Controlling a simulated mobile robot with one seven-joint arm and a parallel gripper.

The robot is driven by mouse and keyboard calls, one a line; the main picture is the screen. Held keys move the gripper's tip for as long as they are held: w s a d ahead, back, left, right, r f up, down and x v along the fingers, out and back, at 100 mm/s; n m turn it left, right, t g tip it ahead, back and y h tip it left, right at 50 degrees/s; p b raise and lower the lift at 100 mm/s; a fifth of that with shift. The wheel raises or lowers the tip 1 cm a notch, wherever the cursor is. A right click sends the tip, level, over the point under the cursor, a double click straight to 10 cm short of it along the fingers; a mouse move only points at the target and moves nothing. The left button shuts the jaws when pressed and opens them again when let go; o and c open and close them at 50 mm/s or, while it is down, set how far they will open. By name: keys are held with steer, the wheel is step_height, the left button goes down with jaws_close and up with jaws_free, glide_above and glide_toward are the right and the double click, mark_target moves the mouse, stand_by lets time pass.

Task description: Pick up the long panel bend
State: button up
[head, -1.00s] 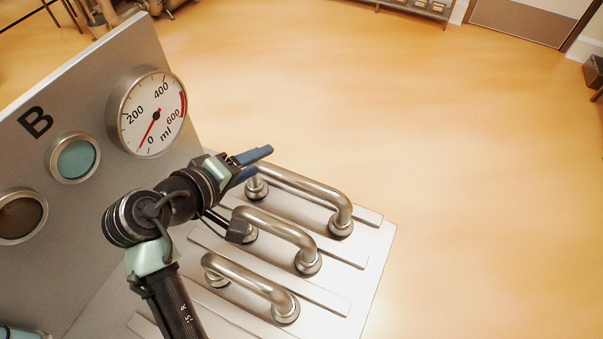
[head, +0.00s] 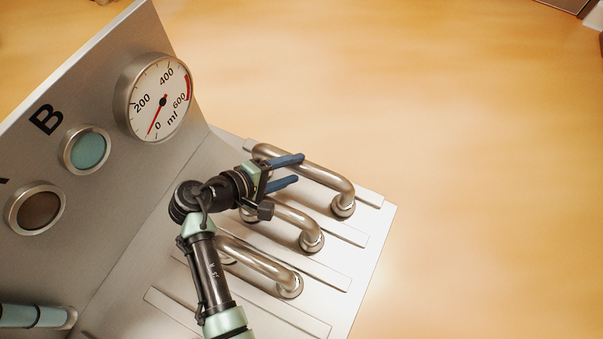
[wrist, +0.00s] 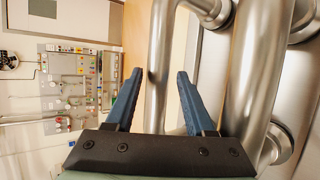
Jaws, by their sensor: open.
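The long panel bend, a bare metal tube bent down at its ends, is the farthest of three bends in the head view (head: 331,182). It looks like the longest. My gripper (head: 300,168) is open, with blue fingers pointing right over this bend; the upper finger hides part of it. In the wrist view, a tube (wrist: 160,45), apparently the long bend, runs upright in the gap between the open fingertips (wrist: 160,72). I cannot tell whether it lies fully between the fingers or just beyond them. Nothing is held.
The middle bend (head: 291,214) and near bend (head: 258,261) stand close by on the same metal panel. A thick tube (wrist: 258,60) is right of my fingers in the wrist view. An upright panel with a gauge (head: 159,98) rises at left. Open floor (head: 470,150) lies right.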

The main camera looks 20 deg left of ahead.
mark_target(297, 166)
steer(key=shift+x, duration=1.7)
steer(key=shift+r, duration=0.1)
jaws_close()
steer(key=shift+w+r, duration=0.1)
steer(key=shift+r, duration=0.05)
